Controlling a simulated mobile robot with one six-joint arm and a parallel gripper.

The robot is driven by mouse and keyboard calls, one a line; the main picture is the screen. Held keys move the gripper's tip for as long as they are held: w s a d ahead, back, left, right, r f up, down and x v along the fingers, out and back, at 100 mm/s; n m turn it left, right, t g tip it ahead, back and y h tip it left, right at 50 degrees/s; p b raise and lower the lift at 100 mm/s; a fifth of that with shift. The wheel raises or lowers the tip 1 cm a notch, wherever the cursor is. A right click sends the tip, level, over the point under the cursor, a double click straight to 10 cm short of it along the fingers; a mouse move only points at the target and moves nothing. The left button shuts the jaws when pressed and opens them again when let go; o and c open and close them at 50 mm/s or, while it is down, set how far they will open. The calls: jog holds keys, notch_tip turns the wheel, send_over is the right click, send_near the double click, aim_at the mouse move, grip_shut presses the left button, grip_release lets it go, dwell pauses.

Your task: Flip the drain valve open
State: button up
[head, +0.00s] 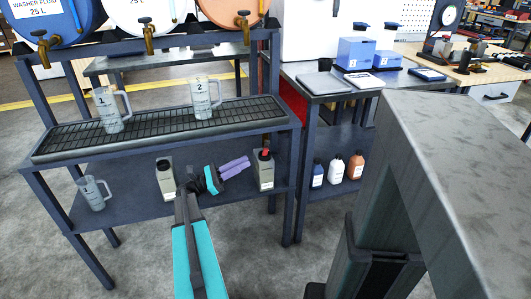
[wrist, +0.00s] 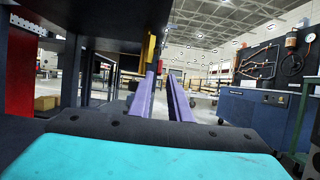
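My gripper (head: 236,166) has purple fingers and is below the right half of the drip tray (head: 45,153), pointing right. In the wrist view its fingers (wrist: 161,78) are apart with nothing between them, so it is open. A small red part (head: 265,152) shows under the tray's right end, just beyond the fingertips; I cannot tell whether it is the drain valve's handle or a bottle cap. In the wrist view a yellow upright piece (wrist: 151,48) is just above the left fingertip, possibly part of the valve.
Measuring jugs (head: 111,111) and (head: 201,99) stand on the tray. A third jug (head: 94,193) and grey bottles (head: 165,178) and (head: 264,172) stand on the lower shelf (head: 140,205) near my arm. Brass taps (head: 148,38) hang from the barrels above. A bench (head: 325,84) stands to the right.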

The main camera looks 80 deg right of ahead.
aim_at(265, 155)
jog(key=b+x, duration=0.1)
jog(key=x, duration=0.9)
jog(key=shift+s+d+r, duration=0.1)
jog(key=shift+s, duration=0.2)
grip_shut()
